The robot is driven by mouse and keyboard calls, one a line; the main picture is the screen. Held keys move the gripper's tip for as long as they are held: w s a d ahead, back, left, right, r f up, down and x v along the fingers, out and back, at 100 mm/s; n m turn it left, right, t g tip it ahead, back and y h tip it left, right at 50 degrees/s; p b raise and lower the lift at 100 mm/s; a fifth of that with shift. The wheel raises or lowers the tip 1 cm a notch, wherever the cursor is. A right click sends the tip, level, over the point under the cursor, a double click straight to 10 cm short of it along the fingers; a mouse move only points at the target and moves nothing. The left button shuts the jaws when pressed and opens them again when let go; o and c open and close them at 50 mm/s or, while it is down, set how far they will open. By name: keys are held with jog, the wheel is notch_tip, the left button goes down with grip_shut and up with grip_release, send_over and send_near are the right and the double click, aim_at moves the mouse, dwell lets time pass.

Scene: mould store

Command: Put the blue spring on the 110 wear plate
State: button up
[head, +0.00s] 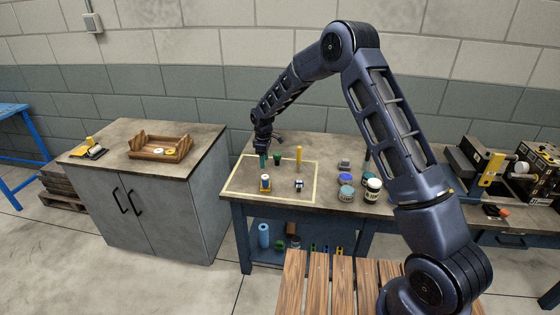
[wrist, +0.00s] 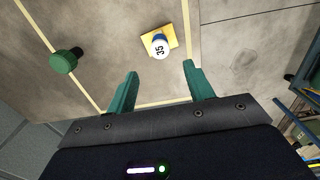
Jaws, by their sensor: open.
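My gripper (head: 263,158) is over the back left part of the taped area on the middle bench. In the wrist view its green fingers (wrist: 160,72) are apart with nothing between them. I cannot tell whether the cylinder is the blue spring. No 110 marking is readable. Another yellow plate-like piece (head: 91,149) lies on the grey cabinet.
Several jars (head: 372,190) stand to the right. A wooden tray (head: 140,154) is on the cabinet. Bare bench lies between the parts.

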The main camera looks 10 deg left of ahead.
jog(key=d+r+m+t, duration=0.1)
jog(key=d+r+m, duration=0.3)
jog(key=d+r, duration=1.3)
jog(key=s+d+r+m+t, duration=0.1)
jog(key=s+d+r+m, duration=0.15)
jog(key=d+r, duration=0.45)
jog(key=s+d+r+m, duration=0.2)
jog(key=s+d+r, duration=0.25)
jog(key=d, duration=0.35)
jog(key=s+d+r+m+t, duration=0.1)
jog(key=s+d+r+m, duration=0.45)
jog(key=s+d, duration=0.7)
jog(key=s+d+m, duration=0.2)
jog(key=s+d, duration=0.2)
jog(key=s, duration=0.3)
jog(key=s+d+m+t, duration=0.1)
jog(key=s+d+m, duration=0.1)
jog(key=s+d, duration=0.2)
jog(key=s, duration=0.3)
jog(key=shift+s+f+t, duration=0.3)
jog(key=shift+f, duration=0.1)
